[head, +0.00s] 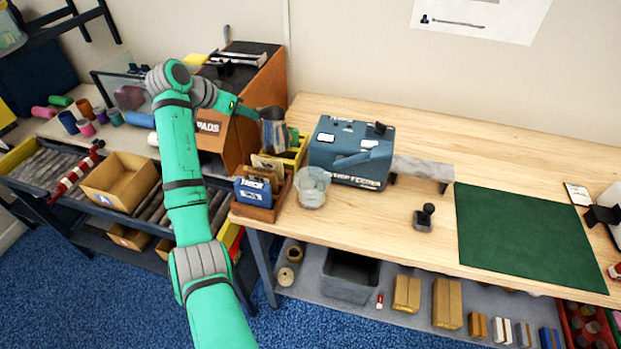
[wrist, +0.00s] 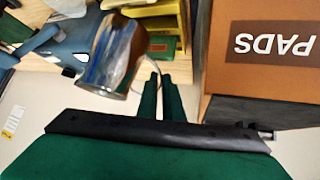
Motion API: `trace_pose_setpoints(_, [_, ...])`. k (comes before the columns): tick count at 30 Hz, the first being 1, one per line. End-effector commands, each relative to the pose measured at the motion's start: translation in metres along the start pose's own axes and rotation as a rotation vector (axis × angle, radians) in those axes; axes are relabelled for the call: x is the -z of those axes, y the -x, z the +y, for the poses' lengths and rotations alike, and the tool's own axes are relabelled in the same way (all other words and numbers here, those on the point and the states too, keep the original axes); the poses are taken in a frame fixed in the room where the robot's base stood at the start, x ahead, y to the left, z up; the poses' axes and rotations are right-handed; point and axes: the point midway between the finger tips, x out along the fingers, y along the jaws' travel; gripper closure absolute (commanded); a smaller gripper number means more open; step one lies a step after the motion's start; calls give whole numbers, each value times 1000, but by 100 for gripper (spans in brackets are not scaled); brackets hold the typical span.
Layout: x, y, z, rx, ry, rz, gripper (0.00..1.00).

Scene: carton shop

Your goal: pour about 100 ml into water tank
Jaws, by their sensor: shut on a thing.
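A grey metal jug (head: 273,130) is in the air over the left end of the wooden bench. My gripper (head: 253,113) is shut on its handle side, and the jug looks roughly upright. In the wrist view the shiny jug (wrist: 112,55) sits beyond my gripper's fingers (wrist: 153,80), with a thin handle beside them. The level inside is not visible. A clear, open vessel (head: 312,188), which may be the water tank, stands on the bench below and right of the jug. I see no stream between them.
The blue strip feeder (head: 350,153) stands right behind the clear vessel. A brown PADS box (head: 207,127) is left of the jug. A wooden caddy (head: 259,212) with blue packs is beside the vessel. A green mat (head: 525,235) lies to the right.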

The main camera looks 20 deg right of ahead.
Motion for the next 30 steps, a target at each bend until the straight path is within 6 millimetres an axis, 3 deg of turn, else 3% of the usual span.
trace_pose_setpoints(11, [10,14,14,115,-102,20,100])
trace_pose_setpoints(30, [26,37,68,404,-400,65,100])
